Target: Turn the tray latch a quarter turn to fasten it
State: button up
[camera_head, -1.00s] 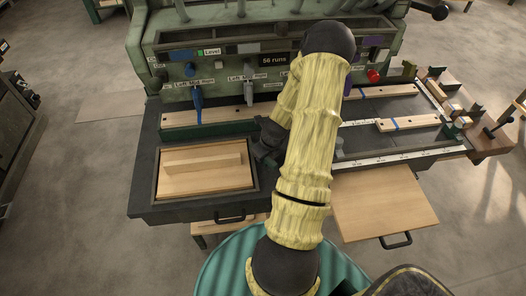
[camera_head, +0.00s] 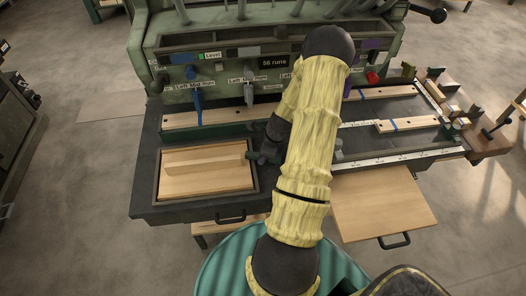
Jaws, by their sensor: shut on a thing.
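The tray is a shallow dark frame (camera_head: 158,188) with a pale wood panel (camera_head: 210,183) in it, on the left of the bench. A long wooden bar (camera_head: 205,158) lies across the panel. No other part shows plainly as a latch, and I cannot tell whether this bar is the latch. My gripper (camera_head: 256,157) is at the tray's right side, at the right end of the bar. It looks shut on that end, though its fingertips are small and dark. My yellow-sleeved arm hides the area right of the tray.
Blue and grey levers (camera_head: 197,100) hang from the green machine behind the tray. A wooden board (camera_head: 385,205) juts out at the front right. Strips with blue bands (camera_head: 408,124) lie on the right. A black handle (camera_head: 230,217) is at the bench front.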

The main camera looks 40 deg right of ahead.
jog(key=n+g+p, duration=0.1)
jog(key=n, duration=0.3)
jog(key=shift+y, duration=0.4)
jog(key=o, duration=1.1)
jog(key=shift+r+p, duration=3.3)
jog(key=shift+r, duration=1.2)
